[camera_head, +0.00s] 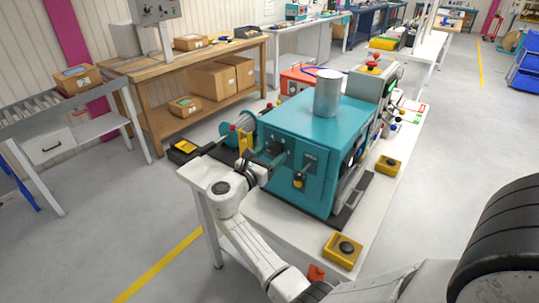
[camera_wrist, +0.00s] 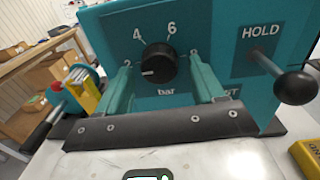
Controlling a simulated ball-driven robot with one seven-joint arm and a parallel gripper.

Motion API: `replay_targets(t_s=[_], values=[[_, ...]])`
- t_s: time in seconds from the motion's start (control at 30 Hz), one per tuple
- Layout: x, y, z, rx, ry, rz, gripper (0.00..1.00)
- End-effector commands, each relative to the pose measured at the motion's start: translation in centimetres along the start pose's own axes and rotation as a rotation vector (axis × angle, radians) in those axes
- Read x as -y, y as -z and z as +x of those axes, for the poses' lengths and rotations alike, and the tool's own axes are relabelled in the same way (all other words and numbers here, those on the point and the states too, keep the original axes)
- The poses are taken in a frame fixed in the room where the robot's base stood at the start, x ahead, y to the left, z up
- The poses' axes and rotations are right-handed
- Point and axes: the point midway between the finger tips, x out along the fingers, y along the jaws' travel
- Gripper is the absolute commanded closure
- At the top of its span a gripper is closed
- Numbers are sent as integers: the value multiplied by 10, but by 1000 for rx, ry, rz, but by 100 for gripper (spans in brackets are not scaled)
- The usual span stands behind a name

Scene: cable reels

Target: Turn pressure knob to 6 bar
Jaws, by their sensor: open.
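The pressure knob (camera_wrist: 157,65) is black and round, on the front of a teal machine (camera_head: 318,135). Around it are the numbers 2, 4, 6 and 8, with "bar" below. Its white mark points left and slightly down, near the 2 and away from the 6. My gripper (camera_wrist: 164,75) is open in the wrist view, with one teal finger left of the knob and one right of it. The fingers appear apart from the knob. In the head view my gripper (camera_head: 265,160) is at the machine's front face, and my arm hides the knob.
A black-ended lever (camera_wrist: 295,88) sticks out beside the HOLD label, right of the knob. A red-and-yellow part (camera_wrist: 82,92) stands at the left. Yellow boxes with black buttons (camera_head: 342,250) lie on the white table (camera_head: 285,232). A metal cylinder (camera_head: 327,93) stands on the machine.

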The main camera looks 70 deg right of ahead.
Motion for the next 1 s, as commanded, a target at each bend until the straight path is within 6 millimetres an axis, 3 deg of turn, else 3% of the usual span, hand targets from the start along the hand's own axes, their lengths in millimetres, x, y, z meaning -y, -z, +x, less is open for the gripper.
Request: replay_targets(t_s=[0.27,0.83,1.0], values=[[0,0,1,0,-1,0,33],[0,0,1,0,-1,0,88],[0,0,0,1,-1,8,88]])
